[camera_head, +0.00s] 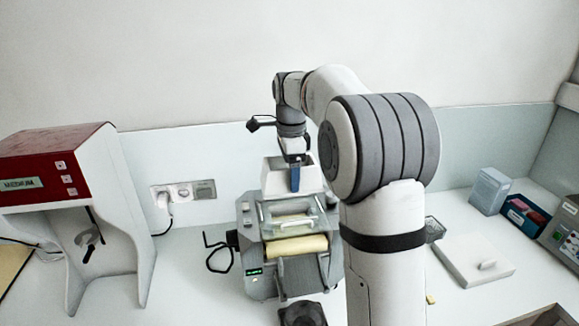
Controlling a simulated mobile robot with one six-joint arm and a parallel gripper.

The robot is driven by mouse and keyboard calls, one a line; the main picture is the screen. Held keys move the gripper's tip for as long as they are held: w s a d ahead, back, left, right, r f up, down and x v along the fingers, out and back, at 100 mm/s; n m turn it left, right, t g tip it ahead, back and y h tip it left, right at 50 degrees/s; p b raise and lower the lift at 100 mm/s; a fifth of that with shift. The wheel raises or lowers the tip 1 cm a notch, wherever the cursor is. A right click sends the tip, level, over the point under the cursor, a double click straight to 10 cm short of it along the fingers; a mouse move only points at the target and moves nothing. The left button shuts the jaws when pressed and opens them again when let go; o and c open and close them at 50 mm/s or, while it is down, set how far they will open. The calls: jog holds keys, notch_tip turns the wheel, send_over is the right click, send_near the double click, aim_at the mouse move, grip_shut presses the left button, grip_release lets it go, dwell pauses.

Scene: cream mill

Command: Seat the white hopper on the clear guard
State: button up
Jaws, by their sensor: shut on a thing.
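The white hopper (275,179) is upright behind the top of the mill. My gripper (296,178) reaches down from above and is shut on the hopper's wall, with one blue finger showing on its near side. The clear guard (270,216) lies on top of the grey mill (248,245), over the cream rollers (297,246). In the picture the hopper's lower edge lies just above the guard's rear edge. I cannot tell whether they touch or a gap remains.
A red and white machine (125,190) stands at left. A wall socket strip (183,193) with a plugged cable is behind. A white lidded box (474,261) and several small boxes, such as a grey one (490,190), are at right. My arm hides the counter's middle right.

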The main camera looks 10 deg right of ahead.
notch_tip(320, 180, down, 6)
jog(key=b, duration=0.3)
jog(key=shift+f+b, duration=0.15)
jog(key=shift+b, duration=0.15)
jog(key=shift+f, duration=0.75)
dwell(2.7)
jog(key=o, duration=1.1)
notch_tip(320, 180, up, 8)
jog(key=shift+f+b, duration=0.1)
jog(key=shift+b, duration=0.55)
jog(key=s+f+n+t+b, duration=0.1)
jog(key=s+f+n, duration=0.3)
jog(key=s, duration=0.6)
jog(key=s+f+n+t+b, duration=0.1)
jog(key=s+f+n, duration=0.3)
jog(key=s+n, duration=0.4)
jog(key=s+f+n+t+b, duration=0.1)
jog(key=s+f+n, duration=0.4)
jog(key=s, duration=0.7)
jog(key=shift+s+n, duration=0.2)
jog(key=shift+n, duration=0.4)
